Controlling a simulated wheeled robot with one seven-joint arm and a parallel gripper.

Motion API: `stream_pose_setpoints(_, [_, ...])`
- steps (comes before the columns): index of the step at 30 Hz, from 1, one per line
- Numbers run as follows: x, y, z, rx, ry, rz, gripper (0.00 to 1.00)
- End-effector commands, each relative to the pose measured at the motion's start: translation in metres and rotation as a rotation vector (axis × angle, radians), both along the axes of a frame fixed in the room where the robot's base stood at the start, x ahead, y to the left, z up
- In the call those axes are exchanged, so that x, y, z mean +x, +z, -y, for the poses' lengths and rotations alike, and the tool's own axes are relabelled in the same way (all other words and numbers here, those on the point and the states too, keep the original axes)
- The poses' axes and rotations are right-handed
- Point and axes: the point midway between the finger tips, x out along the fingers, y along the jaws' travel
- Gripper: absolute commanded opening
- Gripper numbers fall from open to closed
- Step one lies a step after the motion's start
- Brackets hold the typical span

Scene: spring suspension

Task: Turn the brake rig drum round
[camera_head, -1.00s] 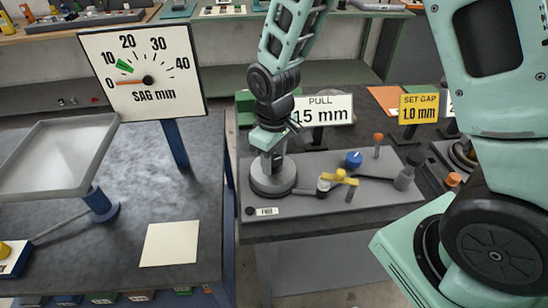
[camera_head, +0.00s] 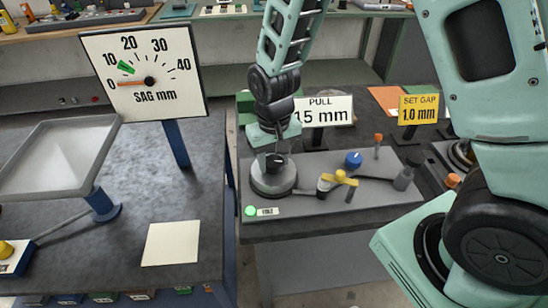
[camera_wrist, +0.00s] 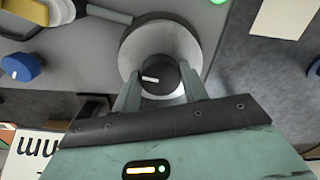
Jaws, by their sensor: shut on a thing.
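The brake rig drum (camera_head: 273,184) is a low grey round disc at the left end of a grey rig plate. A black hub (camera_head: 274,161) with a white mark stands on its middle. The drum also shows in the wrist view (camera_wrist: 138,45), with the hub (camera_wrist: 158,77) between my fingers. My gripper (camera_head: 276,152) comes down from above and is shut on the hub, one finger on each side. The far sides of the fingers are hidden. A small lamp (camera_head: 250,211) on the plate's front left corner glows green, beside a small label (camera_head: 268,211).
A yellow lever (camera_head: 341,178), a blue knob (camera_head: 354,159) and an orange-topped post (camera_head: 378,139) stand right of the drum. The "15 mm" sign (camera_head: 325,110) is close behind. A sag gauge (camera_head: 145,72) and pale tray (camera_head: 60,155) are at left.

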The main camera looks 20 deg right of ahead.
Motion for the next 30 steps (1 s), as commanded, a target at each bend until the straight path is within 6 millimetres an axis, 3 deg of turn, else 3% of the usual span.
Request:
stream_pose_setpoints(10, [0.002, 0.001, 0.0, 0.001, -0.002, 0.005, 0.2])
stream_pose_setpoints(11, [0.002, 0.001, 0.0, 0.001, -0.002, 0.005, 0.49])
stream_pose_setpoints(13, [0.001, 0.001, 0.0, 0.001, -0.002, 0.004, 0.65])
stream_pose_setpoints(23, [0.001, 0.003, 0.0, 0.001, -0.002, 0.003, 0.65])
stream_pose_setpoints(30, [0.002, 0.036, 0.0, 0.003, -0.003, 0.007, 0.65])
